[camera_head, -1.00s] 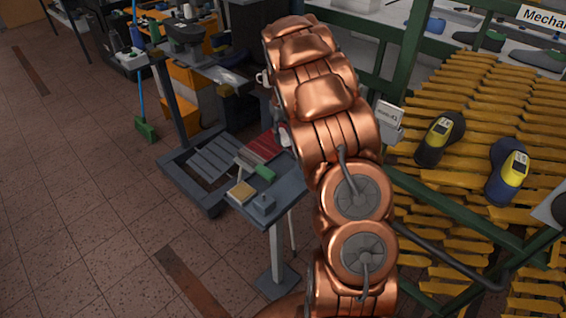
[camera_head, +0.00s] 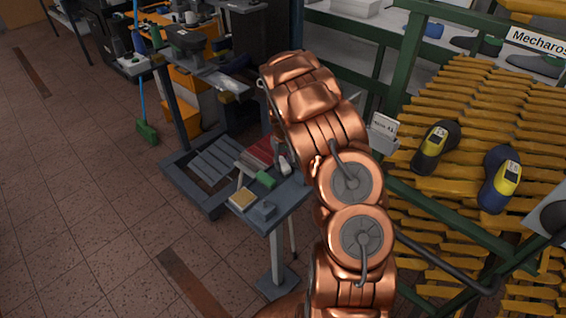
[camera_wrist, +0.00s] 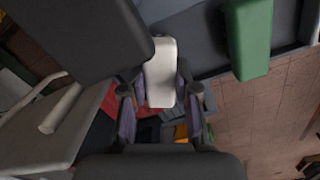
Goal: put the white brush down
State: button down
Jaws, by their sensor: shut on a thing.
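In the wrist view the white brush (camera_wrist: 160,72) sits between the fingers of my gripper (camera_wrist: 160,112), which is shut on it. In the head view a small pale shape, likely the brush (camera_head: 284,166), shows beside my arm, low over the small grey table (camera_head: 283,207). My arm hides most of the gripper there. I cannot tell whether the brush touches the tabletop.
The table holds a green block (camera_head: 265,179), also in the wrist view (camera_wrist: 250,40), a yellow-topped pad (camera_head: 242,197), a grey block (camera_head: 263,209) and a red item (camera_head: 262,151). A green-framed rack (camera_head: 402,85) with yellow slats stands right.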

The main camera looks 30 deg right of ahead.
aim_at(283, 163)
jog(key=shift+f, duration=0.15)
jog(key=c, duration=0.9)
grip_release()
jog(key=shift+o, duration=0.2)
notch_tip(283, 163, up, 12)
jog(key=b, duration=0.4)
jog(key=s+a+r, duration=0.7)
jog(key=s+a, duration=0.7)
jog(key=s, duration=0.4)
jog(key=s+a+n+g, duration=0.1)
jog(key=s+a, duration=0.4)
jog(key=s, duration=0.5)
jog(key=s+a, duration=0.5)
jog(key=s, duration=0.5)
jog(key=shift+r+n+g, duration=0.25)
jog(key=shift+n+g, duration=0.15)
jog(key=shift+a, duration=0.1)
